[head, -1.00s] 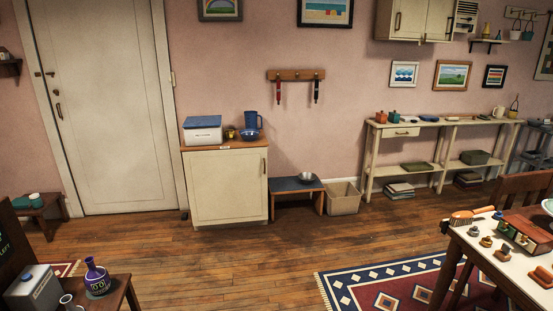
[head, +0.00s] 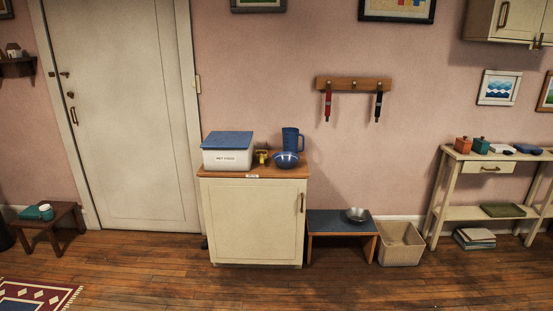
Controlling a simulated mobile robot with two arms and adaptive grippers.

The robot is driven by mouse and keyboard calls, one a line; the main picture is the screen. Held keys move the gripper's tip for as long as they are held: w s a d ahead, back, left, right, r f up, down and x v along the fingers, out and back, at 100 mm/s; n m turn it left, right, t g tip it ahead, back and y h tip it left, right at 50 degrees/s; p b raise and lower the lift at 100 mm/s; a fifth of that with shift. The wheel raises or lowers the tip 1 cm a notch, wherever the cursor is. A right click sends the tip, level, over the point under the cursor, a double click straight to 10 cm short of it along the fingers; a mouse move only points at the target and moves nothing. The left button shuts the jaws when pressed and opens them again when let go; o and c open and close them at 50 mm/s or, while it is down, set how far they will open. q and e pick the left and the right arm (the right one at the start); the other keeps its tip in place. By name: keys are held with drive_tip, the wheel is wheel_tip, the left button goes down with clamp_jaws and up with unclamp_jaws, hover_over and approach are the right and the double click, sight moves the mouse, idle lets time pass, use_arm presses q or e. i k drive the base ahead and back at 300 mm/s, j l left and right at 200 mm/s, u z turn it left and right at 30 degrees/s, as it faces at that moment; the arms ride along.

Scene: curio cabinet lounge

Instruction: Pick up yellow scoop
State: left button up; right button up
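A small yellow object (head: 262,157), which looks like the yellow scoop, sits on the wooden top of a cream cabinet (head: 253,220). It is between a white bin with a blue lid (head: 227,158) and a blue bowl (head: 286,160). It is too small to make out its exact shape or which way its handle points. A blue pitcher (head: 291,139) stands behind the bowl. Neither of my grippers shows in the head view.
A low bench (head: 342,226) with a metal bowl (head: 356,215) and a beige bin (head: 400,243) stand right of the cabinet. A small stool (head: 48,224) is at the left. The wooden floor (head: 300,290) before the cabinet is clear.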

sight(261, 157)
drive_tip(key=i, duration=1.85)
